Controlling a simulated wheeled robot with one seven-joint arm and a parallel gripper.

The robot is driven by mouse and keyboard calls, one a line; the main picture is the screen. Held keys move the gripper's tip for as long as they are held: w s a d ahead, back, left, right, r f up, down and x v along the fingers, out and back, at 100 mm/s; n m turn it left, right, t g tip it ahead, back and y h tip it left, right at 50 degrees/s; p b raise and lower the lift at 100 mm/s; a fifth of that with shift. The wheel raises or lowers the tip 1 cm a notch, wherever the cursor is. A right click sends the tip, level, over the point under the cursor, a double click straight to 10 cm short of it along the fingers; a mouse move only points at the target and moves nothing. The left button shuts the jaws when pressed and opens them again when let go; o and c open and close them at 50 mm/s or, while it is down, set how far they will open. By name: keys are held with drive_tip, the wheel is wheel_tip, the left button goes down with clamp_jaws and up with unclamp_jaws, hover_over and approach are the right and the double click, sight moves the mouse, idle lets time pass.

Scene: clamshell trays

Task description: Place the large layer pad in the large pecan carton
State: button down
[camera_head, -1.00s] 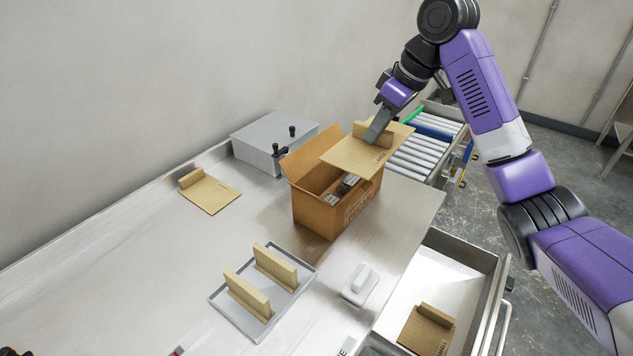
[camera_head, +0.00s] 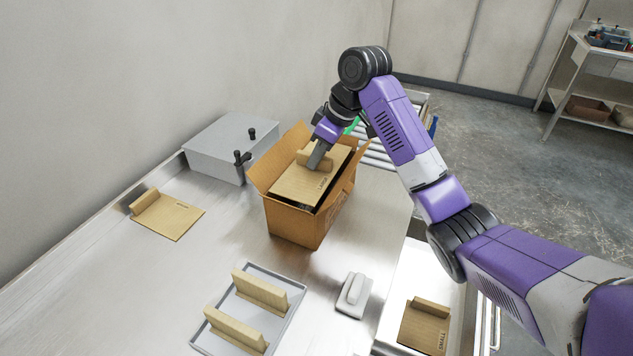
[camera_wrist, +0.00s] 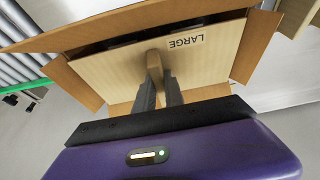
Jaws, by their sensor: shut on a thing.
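The large layer pad (camera_head: 298,187) is a flat tan board with a raised grip block and a label. In the wrist view the pad (camera_wrist: 110,68) reads "LARGE". My gripper (camera_head: 317,160) is shut on its grip block; the fingers also show in the wrist view (camera_wrist: 160,92). The open brown carton (camera_head: 291,224) stands on the steel table with its flaps up. The pad lies within the carton's mouth, slightly tilted, with a dark gap along its right side. The carton's contents are hidden under the pad. I cannot read the carton's print.
A grey box with black knobs (camera_head: 215,146) stands behind the carton. Another pad (camera_head: 172,219) lies at left. A grey tray (camera_head: 292,318) holds two tan blocks. A white handled object (camera_head: 353,297) sits near the drawer, where a pad marked SMALL (camera_head: 420,330) lies.

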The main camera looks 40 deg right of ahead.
drive_tip(key=shift+f, duration=3.8)
drive_tip(key=shift+f, duration=0.25)
drive_tip(key=c, duration=1.4)
unclamp_jaws()
drive_tip(key=shift+c, duration=0.2)
drive_tip(key=shift+s+r, duration=0.1)
drive_tip(key=shift+r, duration=0.35)
drive_tip(key=v, duration=1.1)
drive_tip(key=shift+r, duration=0.3)
